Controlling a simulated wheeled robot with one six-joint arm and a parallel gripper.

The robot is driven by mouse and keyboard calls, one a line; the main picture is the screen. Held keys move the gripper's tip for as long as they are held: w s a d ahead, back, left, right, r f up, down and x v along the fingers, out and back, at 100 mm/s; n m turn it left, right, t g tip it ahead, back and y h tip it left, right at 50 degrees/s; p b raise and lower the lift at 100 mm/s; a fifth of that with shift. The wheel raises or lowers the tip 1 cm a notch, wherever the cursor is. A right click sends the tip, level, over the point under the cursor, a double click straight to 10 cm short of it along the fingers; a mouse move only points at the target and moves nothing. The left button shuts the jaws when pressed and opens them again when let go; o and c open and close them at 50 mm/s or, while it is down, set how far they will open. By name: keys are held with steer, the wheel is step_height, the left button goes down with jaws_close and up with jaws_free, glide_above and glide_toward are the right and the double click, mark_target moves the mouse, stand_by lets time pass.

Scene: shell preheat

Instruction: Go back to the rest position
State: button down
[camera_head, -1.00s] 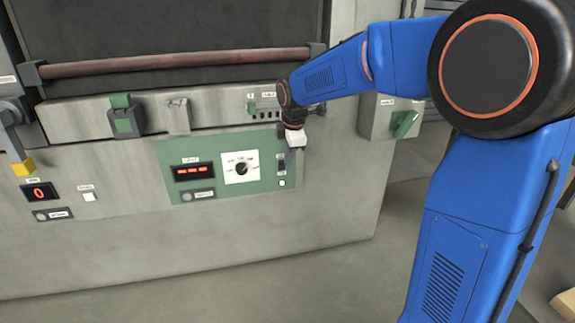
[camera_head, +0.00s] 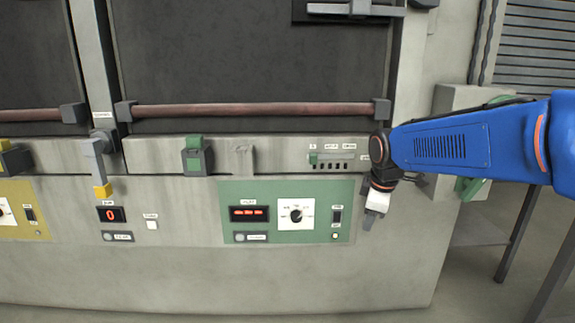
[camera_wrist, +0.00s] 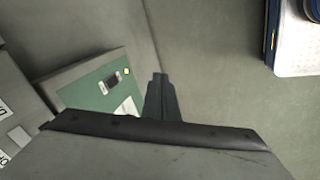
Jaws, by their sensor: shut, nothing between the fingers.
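My gripper (camera_head: 370,220) is to the right of the green control panel (camera_head: 232,195), in front of the grey machine face and apart from the panel's switch. It points downward, with its fingers together and nothing between them. In the wrist view my gripper's dark fingers (camera_wrist: 160,97) show closed, with the green panel (camera_wrist: 88,92) to their left. My blue arm reaches in from the right in the head view. The panel carries a red-lit display (camera_head: 249,214), a black dial (camera_head: 296,215) and a rocker switch (camera_head: 337,217).
A lever with a yellow tip (camera_head: 102,190) and a red "0" display (camera_head: 110,214) are left of the panel. A brown bar (camera_head: 250,110) crosses the dark door above. A box with a green handle (camera_head: 470,188) is at the right. Floor is clear below.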

steer(key=s+d+f+m, duration=0.1)
steer(key=s+m, duration=0.3)
steer(key=s, duration=0.5)
steer(key=s+d+f+m, duration=0.2)
steer(key=s+m, duration=0.3)
steer(key=s, duration=0.4)
steer(key=s+d+f+m, duration=0.2)
steer(key=s+m, duration=0.2)
steer(key=s, duration=0.6)
steer(key=shift+d+f+t, duration=0.15)
steer(key=shift+f+t, duration=0.25)
